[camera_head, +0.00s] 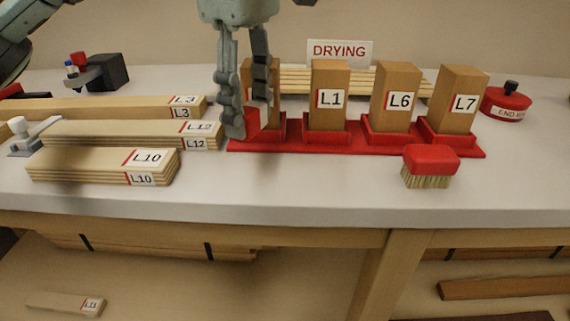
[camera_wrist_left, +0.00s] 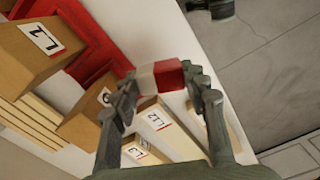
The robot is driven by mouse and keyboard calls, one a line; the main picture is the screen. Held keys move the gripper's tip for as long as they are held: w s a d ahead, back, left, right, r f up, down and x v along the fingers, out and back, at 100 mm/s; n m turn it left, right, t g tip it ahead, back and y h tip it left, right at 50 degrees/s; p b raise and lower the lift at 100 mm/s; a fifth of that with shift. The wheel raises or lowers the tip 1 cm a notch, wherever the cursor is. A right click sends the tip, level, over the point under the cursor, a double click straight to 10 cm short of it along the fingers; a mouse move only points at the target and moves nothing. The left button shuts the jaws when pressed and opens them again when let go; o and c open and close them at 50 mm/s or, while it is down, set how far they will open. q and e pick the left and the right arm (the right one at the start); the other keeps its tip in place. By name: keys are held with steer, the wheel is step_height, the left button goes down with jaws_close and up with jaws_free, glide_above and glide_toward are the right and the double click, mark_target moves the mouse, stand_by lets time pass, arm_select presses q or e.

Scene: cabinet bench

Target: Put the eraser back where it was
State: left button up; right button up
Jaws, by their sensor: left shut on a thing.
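The eraser is a small red and white block. In the left wrist view the eraser (camera_wrist_left: 160,75) sits between the fingertips of my left gripper (camera_wrist_left: 165,82). In the head view my left gripper (camera_head: 248,118) points down in front of the leftmost block of the red rack, and only a red part of the eraser (camera_head: 252,122) shows between the fingers. The gripper is shut on the eraser. In the head view it hangs by the rack's left end; whether the eraser touches anything there I cannot tell.
The red rack (camera_head: 350,143) holds upright wooden blocks, labelled L1 (camera_head: 329,80), L6 (camera_head: 395,85) and L7 (camera_head: 456,90) to the right. Stacked boards L10 (camera_head: 85,164) and L12 (camera_head: 120,134) lie left. A red brush (camera_head: 432,160) stands front right. The front bench strip is clear.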

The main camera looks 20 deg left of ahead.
arm_select(q)
glide_above(283, 180)
step_height(283, 180, down, 3)
steer(key=shift+r+p, duration=0.2)
steer(key=shift+p, duration=0.1)
step_height(283, 180, down, 4)
steer(key=shift+r, duration=0.1)
arm_select(e)
step_height(283, 180, down, 2)
steer(key=shift+s, duration=0.1)
arm_select(q)
steer(key=shift+f, duration=0.2)
steer(key=shift+f, duration=0.1)
steer(key=o, duration=0.8)
steer(key=shift+o, duration=1.1)
arm_select(e)
steer(key=shift+w+r, duration=0.25)
steer(key=shift+r, duration=0.35)
steer(key=shift+s, duration=0.1)
